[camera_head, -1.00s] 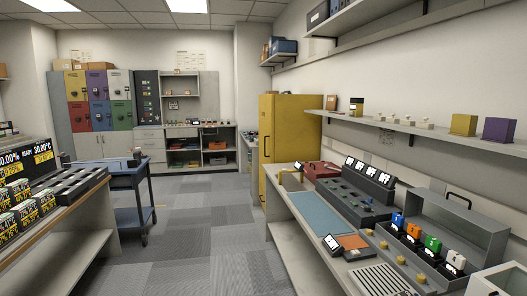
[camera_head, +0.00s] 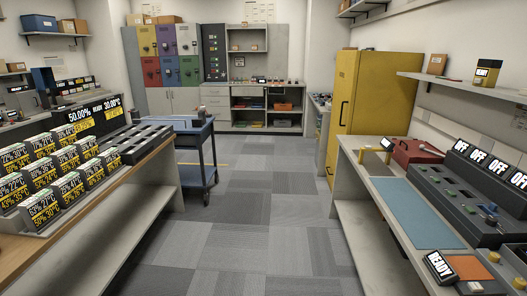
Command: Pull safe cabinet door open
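Several coloured locker-style safe doors stand at the back left, above white lower doors. They include a yellow door (camera_head: 147,41), a purple door (camera_head: 165,40), a white door (camera_head: 188,40), a red door (camera_head: 151,72), a blue door (camera_head: 170,71) and a green door (camera_head: 189,71). All look shut. A tall yellow cabinet (camera_head: 375,95) with dark handles stands on the right, also shut. I cannot tell which is the safe cabinet. Neither of my grippers shows in the head view.
A blue cart (camera_head: 190,145) stands left of the aisle. A left bench (camera_head: 165,150) holds several display units, and a right bench (camera_head: 357,200) holds a control panel (camera_head: 470,190) and a red case (camera_head: 415,152). The carpeted aisle (camera_head: 265,200) between them is clear.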

